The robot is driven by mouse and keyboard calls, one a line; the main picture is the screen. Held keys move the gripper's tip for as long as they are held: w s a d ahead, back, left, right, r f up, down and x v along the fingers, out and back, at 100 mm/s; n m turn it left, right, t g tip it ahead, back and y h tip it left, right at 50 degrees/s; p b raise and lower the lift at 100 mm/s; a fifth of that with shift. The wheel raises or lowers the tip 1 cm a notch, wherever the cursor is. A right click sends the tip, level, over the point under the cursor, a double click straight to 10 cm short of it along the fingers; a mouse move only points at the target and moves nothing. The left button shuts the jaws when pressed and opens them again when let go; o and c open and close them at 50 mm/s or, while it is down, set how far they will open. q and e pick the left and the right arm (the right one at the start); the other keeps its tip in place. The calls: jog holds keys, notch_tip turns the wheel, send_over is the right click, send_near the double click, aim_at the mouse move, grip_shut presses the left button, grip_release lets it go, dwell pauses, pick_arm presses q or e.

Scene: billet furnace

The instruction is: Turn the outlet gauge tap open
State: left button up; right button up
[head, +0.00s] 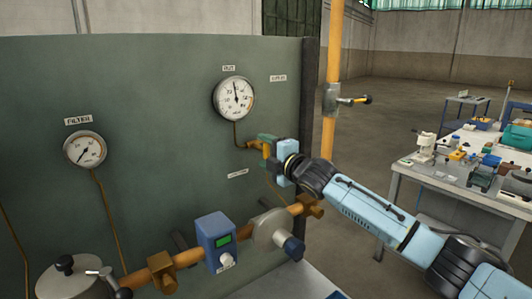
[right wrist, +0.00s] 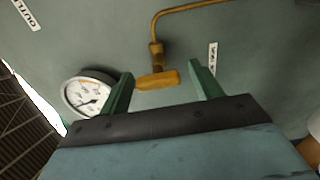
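The outlet gauge (head: 234,98) is a round white dial on the green panel, its needle pointing nearly straight up. It also shows in the right wrist view (right wrist: 88,94). A thin pipe runs down from it to the brass gauge tap (head: 252,144). In the right wrist view the tap handle (right wrist: 157,81) is a short yellow-brown bar lying crosswise. My right gripper (head: 265,146) is at the tap; its green fingers (right wrist: 161,74) are open, one on each side of the handle, with gaps showing. My left gripper is not in view.
The filter gauge (head: 85,149) is at the left of the panel. Below are a blue meter box (head: 216,241), a brass pipe with fittings and a grey pot (head: 72,277). A yellow post (head: 333,80) stands behind my right arm. A cluttered table (head: 455,185) is at right.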

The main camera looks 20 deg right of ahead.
dwell(0.3)
jog(key=b+v, duration=0.2)
jog(key=v, duration=1.1)
jog(key=shift+s+b, duration=0.2)
jog(key=shift+b, duration=0.15)
